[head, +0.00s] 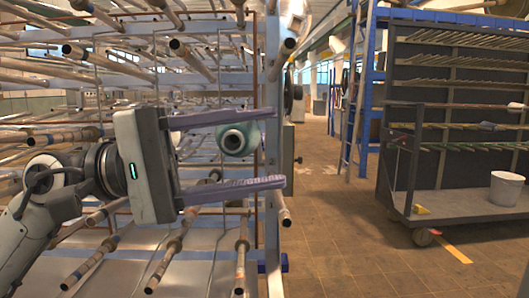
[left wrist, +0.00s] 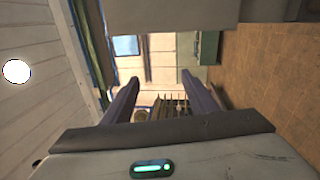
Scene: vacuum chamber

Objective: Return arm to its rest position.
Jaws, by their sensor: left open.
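My left gripper (head: 281,149) reaches in from the left in the head view, in front of the rod rack. Its two purple-grey fingers point right and stand wide apart, one above the other. A teal-grey round roller end (head: 236,139) shows between the fingers; I cannot tell its depth from this view, and no contact is visible. In the left wrist view the fingers (left wrist: 157,80) are spread with nothing held between them. My right gripper is in neither view.
A rack of metal rods (head: 120,55) with an upright post (head: 272,100) fills the left. A dark wheeled cart (head: 450,207) carries a white bucket (head: 506,188) at right. A blue ladder frame (head: 365,90) stands behind. The tiled floor (head: 335,235) between rack and cart is clear.

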